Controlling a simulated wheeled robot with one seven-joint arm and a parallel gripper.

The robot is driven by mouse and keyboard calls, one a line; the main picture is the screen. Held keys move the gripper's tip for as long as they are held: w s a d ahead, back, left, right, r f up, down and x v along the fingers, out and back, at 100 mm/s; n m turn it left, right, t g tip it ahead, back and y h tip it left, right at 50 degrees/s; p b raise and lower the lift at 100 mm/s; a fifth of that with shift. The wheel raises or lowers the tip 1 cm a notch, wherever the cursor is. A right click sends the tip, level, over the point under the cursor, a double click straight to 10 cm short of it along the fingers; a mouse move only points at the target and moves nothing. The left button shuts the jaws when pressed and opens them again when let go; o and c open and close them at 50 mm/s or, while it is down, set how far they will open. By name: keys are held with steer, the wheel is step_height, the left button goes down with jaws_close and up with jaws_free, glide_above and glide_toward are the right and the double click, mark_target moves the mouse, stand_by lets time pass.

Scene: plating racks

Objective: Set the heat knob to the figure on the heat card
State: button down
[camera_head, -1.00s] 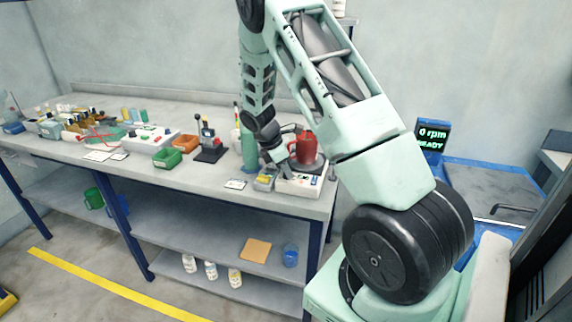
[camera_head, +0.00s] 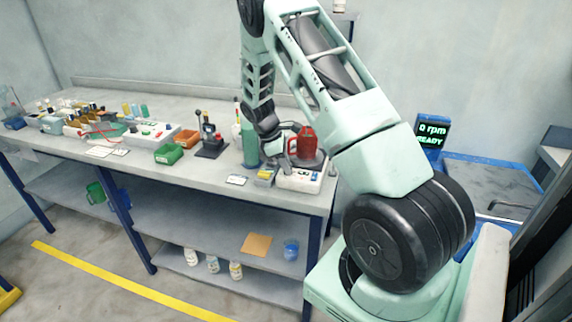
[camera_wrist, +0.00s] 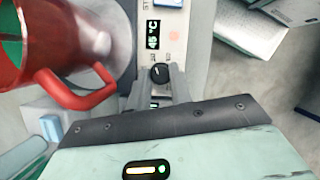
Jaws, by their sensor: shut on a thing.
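In the wrist view, my gripper (camera_wrist: 159,82) has its two grey fingers on either side of a small black knob (camera_wrist: 159,72) and is shut on it. The knob sits on the pale front panel of a hotplate (camera_wrist: 172,20). Beside it a dark display (camera_wrist: 153,35) shows a sideways figure in °C, apparently 45. A red jug (camera_wrist: 40,45) stands on the round plate. The head view shows the hotplate (camera_head: 300,183) at the bench's right end, with the jug (camera_head: 307,141) on it.
A tall green cylinder (camera_head: 250,150) stands close left of the hotplate. A green bin (camera_head: 168,154) and a black stand (camera_head: 211,152) are further left. A screen (camera_head: 433,130) reads 0 rpm READY. The bench's front edge is near the hotplate.

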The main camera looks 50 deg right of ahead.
steer(key=c, duration=1.3)
jaws_free()
steer(key=shift+o, duration=0.2)
